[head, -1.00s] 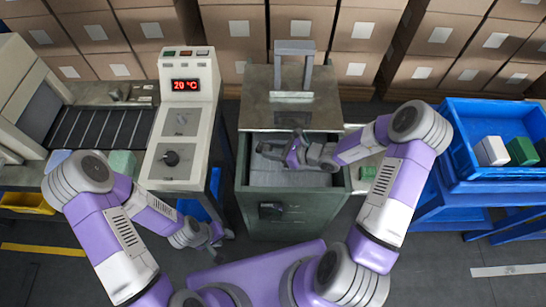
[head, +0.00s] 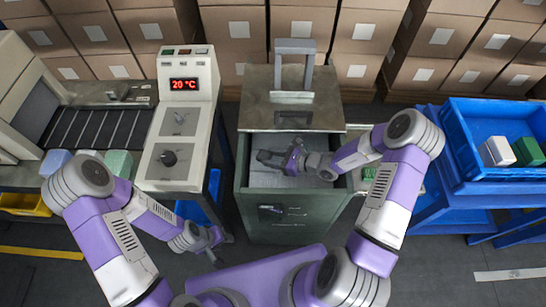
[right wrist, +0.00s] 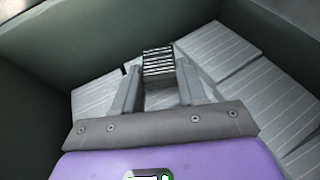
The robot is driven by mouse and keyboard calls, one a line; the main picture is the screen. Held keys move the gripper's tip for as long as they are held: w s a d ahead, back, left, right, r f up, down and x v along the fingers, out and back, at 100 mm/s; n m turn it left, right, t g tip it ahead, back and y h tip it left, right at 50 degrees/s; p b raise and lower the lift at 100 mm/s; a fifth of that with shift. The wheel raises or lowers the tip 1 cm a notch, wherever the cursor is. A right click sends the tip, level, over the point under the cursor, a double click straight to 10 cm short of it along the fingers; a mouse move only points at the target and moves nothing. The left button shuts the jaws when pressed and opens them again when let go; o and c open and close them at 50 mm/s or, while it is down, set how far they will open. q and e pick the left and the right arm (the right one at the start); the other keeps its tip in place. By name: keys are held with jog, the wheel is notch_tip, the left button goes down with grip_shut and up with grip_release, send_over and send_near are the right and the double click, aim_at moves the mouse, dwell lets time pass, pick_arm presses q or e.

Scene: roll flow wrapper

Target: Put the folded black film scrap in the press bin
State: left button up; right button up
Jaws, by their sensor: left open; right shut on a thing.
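The press bin (head: 242,190) is a green metal cabinet with an open top, in the middle of the head view. Grey flat sheets (right wrist: 215,45) lie on its floor. My right gripper (head: 264,157) reaches inside the bin, below its rim. In the right wrist view its fingers (right wrist: 156,82) are shut on a small black-and-white striped piece, the folded film scrap (right wrist: 158,62). The scrap appears just above the sheets; whether it touches them I cannot tell. My left gripper (head: 216,247) hangs low at the left, away from the bin, and looks empty.
A metal press lid with a handle (head: 294,47) stands behind the bin's opening. A control panel (head: 186,86) and conveyor (head: 95,128) are at the left. A blue crate (head: 460,150) with several blocks is at the right. Stacked cartons (head: 230,35) line the back.

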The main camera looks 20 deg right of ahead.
jog(key=o, duration=1)
jog(key=shift+r, duration=0.1)
jog(key=shift+r+p, duration=0.3)
jog(key=shift+p, duration=0.1)
jog(key=shift+r+p, duration=0.4)
jog(key=shift+r, duration=0.1)
jog(key=p+v, duration=0.2)
jog(key=v, duration=0.8)
jog(key=shift+s+d, duration=0.15)
jog(key=shift+d, duration=0.05)
jog(key=shift+s+d+r+p, duration=0.15)
jog(key=shift+s+d+p, duration=0.2)
jog(key=shift+s+d, duration=0.15)
